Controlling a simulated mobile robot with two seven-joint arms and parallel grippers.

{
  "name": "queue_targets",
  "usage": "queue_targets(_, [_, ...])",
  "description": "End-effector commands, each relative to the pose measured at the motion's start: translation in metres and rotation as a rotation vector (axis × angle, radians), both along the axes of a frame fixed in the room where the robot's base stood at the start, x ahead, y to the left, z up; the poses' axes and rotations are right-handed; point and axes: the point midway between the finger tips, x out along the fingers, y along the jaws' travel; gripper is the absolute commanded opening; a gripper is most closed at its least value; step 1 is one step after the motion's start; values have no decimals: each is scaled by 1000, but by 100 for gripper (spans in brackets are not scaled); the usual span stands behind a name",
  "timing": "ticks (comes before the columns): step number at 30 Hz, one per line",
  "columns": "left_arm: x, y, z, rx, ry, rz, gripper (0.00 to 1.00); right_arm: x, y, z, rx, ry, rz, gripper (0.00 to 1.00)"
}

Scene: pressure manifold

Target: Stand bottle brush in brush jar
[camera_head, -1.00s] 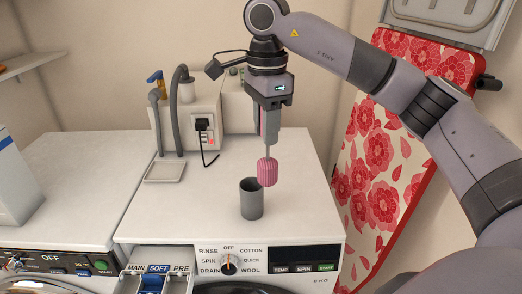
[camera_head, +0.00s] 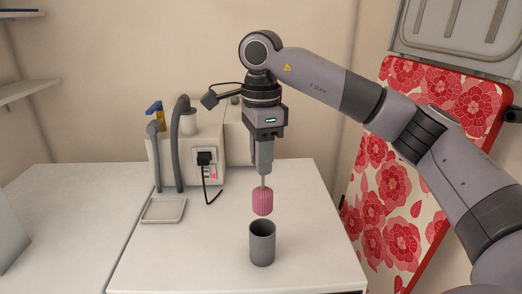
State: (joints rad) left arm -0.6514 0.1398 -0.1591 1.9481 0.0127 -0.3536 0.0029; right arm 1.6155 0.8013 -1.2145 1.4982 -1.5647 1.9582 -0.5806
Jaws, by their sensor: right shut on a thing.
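The bottle brush (camera_head: 262,201) has a pink bristle head and a thin grey stem, and hangs upright with its head down. My right gripper (camera_head: 263,170) is shut on its upper part, which the fingers mostly hide. The brush jar (camera_head: 262,246) is a grey open-topped cylinder standing on the white machine top. The brush head is just above the jar's mouth in the picture, apart from it, with a small gap. My left gripper is not in view.
A pale manifold box (camera_head: 200,145) with grey hoses and a black plug stands behind to the left. A shallow tray (camera_head: 163,210) lies left of the jar. A red floral ironing board (camera_head: 390,190) leans at the right. The white top (camera_head: 200,255) around the jar is clear.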

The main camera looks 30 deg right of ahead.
Motion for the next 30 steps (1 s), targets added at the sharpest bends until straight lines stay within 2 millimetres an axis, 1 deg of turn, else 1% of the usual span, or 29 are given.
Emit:
queue_targets(1, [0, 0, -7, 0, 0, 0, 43, 0, 0, -8, 0, 0, 0, 0])
queue_targets(10, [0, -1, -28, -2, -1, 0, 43, 0, 0, -32, 1, -1, -1, 0])
queue_targets(30, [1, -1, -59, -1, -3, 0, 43, 0, 0, -85, 1, 0, 0, 0])
